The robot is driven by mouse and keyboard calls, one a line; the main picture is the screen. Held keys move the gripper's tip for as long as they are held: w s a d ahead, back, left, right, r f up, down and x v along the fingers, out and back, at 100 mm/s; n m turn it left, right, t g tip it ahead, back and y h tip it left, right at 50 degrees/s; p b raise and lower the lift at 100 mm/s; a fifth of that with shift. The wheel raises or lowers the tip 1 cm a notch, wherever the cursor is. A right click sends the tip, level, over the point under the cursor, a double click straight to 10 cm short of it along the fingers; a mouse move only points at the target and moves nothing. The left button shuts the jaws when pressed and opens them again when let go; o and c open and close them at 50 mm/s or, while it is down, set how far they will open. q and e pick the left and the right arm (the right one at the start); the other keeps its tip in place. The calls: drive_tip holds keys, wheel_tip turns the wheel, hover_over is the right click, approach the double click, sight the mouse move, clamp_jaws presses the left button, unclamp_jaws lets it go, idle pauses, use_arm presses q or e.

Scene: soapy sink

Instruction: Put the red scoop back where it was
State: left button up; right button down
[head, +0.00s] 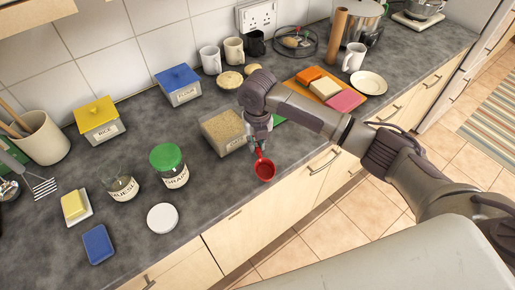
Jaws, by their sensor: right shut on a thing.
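The red scoop (264,169) hangs below my right gripper (258,140), near the counter's front edge. My right gripper is shut on the scoop's handle. An open square canister (222,132) full of a tan, grainy content stands just left of the gripper. Its label is partly hidden by the gripper. A glass jar (121,186) without a lid stands at left. A green-lidded jar (168,165) is beside it, and a white round lid (162,218) lies in front. My left gripper is not in view.
A yellow-lidded rice canister (99,121) and a blue-lidded canister (179,87) stand by the wall. A blue lid (98,244) and a butter dish (76,206) lie at front left. A green flat thing (280,119) shows behind my gripper. An orange board (319,96) is beyond my arm.

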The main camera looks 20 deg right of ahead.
sight(257, 146)
wheel_tip(257, 146, down, 3)
drive_tip(key=shift+s+r+p, duration=0.1)
drive_tip(key=shift+r+p, duration=0.1)
drive_tip(key=shift+p, duration=0.25)
drive_tip(key=shift+f, duration=0.45)
drive_tip(key=shift+f, duration=0.1)
drive_tip(key=c, duration=1.1)
unclamp_jaws()
drive_tip(key=shift+c, duration=0.2)
